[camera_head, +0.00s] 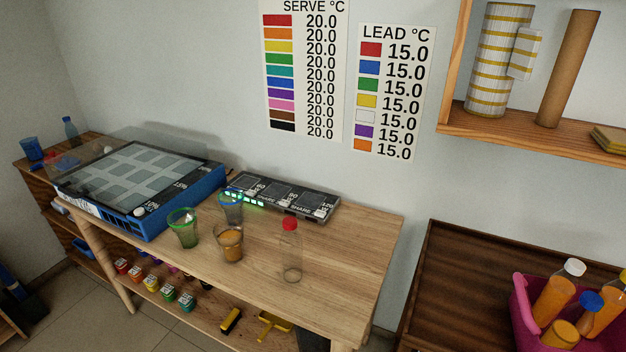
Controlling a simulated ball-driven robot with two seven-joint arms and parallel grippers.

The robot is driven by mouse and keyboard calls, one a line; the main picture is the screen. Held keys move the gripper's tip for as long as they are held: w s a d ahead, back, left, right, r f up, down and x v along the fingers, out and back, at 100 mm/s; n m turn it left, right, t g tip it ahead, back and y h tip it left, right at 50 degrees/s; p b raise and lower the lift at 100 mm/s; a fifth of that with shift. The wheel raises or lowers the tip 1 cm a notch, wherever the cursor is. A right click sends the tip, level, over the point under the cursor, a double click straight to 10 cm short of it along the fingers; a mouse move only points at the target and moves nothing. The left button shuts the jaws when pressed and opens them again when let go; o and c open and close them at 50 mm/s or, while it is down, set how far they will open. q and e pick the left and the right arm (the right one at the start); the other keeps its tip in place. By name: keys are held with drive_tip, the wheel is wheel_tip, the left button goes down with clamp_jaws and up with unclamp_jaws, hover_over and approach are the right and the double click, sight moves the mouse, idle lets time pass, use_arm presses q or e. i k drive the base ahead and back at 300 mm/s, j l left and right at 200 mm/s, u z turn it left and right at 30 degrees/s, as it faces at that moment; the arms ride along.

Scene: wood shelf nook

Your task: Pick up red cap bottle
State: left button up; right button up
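A clear bottle with a red cap (291,250) stands upright on the light wood table (345,255), towards its right part. It looks empty or nearly so. To its left stand an amber cup (230,245), a green cup (184,229) and a blue cup (231,206). Neither of my grippers shows in the head view.
A blue device with a gridded top (145,185) fills the table's left end. A dark strip with green lights (285,198) lies along the back. At right, a pink basket (522,312) holds bottles on a dark wood surface (455,265). A wall shelf (545,135) hangs above.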

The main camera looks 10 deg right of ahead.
sight(291, 241)
drive_tip(key=i+j, duration=0.2)
drive_tip(key=j, duration=0.15)
drive_tip(key=i+j, duration=0.2)
drive_tip(key=j, duration=0.15)
drive_tip(key=i+j, duration=0.2)
drive_tip(key=j, duration=0.15)
